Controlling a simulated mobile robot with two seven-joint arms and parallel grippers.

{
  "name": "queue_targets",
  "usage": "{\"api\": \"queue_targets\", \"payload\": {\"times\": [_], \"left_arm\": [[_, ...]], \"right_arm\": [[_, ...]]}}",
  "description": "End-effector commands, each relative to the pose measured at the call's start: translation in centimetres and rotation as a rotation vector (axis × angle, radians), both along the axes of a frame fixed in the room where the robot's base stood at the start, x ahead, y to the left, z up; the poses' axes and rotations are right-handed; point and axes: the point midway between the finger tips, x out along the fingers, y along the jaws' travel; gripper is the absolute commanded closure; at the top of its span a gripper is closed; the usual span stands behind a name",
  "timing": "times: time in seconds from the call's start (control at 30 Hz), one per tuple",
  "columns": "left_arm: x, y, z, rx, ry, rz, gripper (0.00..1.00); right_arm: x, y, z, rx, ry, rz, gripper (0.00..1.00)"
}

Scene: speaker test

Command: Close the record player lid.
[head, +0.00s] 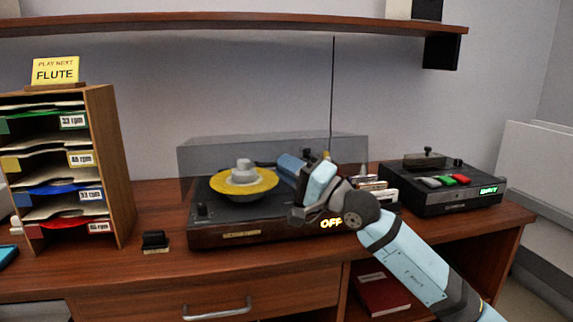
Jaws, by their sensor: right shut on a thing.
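The record player (215,236) stands on the wooden desk, with a glowing OFF sign on its front. Its smoky see-through lid (215,153) stands raised at the back. A yellow disc (262,184) lies on the platter with a grey knob-like piece (243,170) at its centre. My right gripper (293,190) is over the player's right side, in front of the lid and below its top edge. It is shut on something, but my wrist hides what. It also covers part of the deck. My left gripper is not in view.
A sorting rack (118,170) with a yellow FLUTE card (55,70) stands at left. A small black block (155,241) sits beside the player. A black device (440,200) with coloured buttons is at right. A shelf (230,22) hangs above.

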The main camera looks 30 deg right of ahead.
Motion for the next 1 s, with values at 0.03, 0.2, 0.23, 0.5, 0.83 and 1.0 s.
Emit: {"api": "queue_targets", "payload": {"times": [0.03,0.2,0.23,0.5,0.83,1.0], "left_arm": [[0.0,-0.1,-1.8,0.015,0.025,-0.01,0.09],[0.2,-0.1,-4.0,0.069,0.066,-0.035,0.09],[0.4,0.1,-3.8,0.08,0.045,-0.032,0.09],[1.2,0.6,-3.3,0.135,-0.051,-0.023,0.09],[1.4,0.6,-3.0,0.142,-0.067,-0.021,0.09],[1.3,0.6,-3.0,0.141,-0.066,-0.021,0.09]], "right_arm": [[0.0,0.0,-2.0,0.002,0.008,-0.001,1.0],[-0.3,0.0,-4.6,0.002,0.009,-0.003,1.0],[-0.4,0.0,-4.9,0.002,0.009,-0.003,1.0],[-0.4,0.0,-6.7,0.0,0.01,-0.003,1.0],[-0.4,0.2,-7.4,-0.001,0.019,0.0,1.0],[-0.4,0.2,-7.5,-0.002,0.022,0.001,0.78]]}}
